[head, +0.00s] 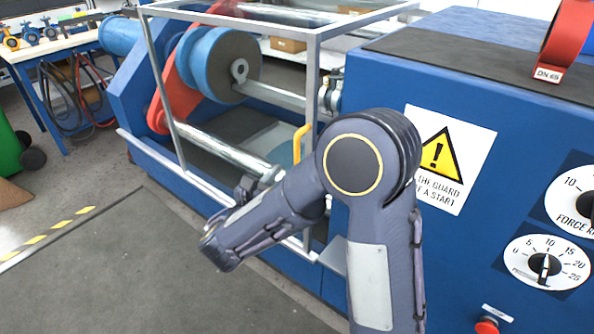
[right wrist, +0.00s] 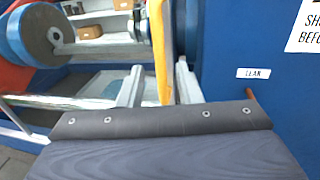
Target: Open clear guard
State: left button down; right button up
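The clear guard has a light grey metal frame (head: 313,86) with see-through sides. It stands over the machine's work space, around the blue discs and the red arm. A yellow handle (head: 301,136) is upright at its front right post; its lower part is hidden behind my right arm. My right gripper (head: 280,175) is low beside the handle and mostly hidden by my forearm. In the right wrist view, two pale fingers stand apart with the yellow handle (right wrist: 161,50) showing between them. Contact cannot be told. My left gripper is not in view.
The blue machine cabinet (head: 470,245) with dials and a warning sign (head: 446,158) stands close on the right. A red stop button (head: 487,326) is low on its face. A blue workbench (head: 60,55) is at the far left. The floor at front left is clear.

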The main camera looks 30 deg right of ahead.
aim_at(296, 160)
jog(key=x, duration=0.7)
jog(key=shift+w+d+b, duration=0.15)
jog(key=shift+d+b, duration=0.1)
jog(key=shift+b, duration=0.05)
grip_shut()
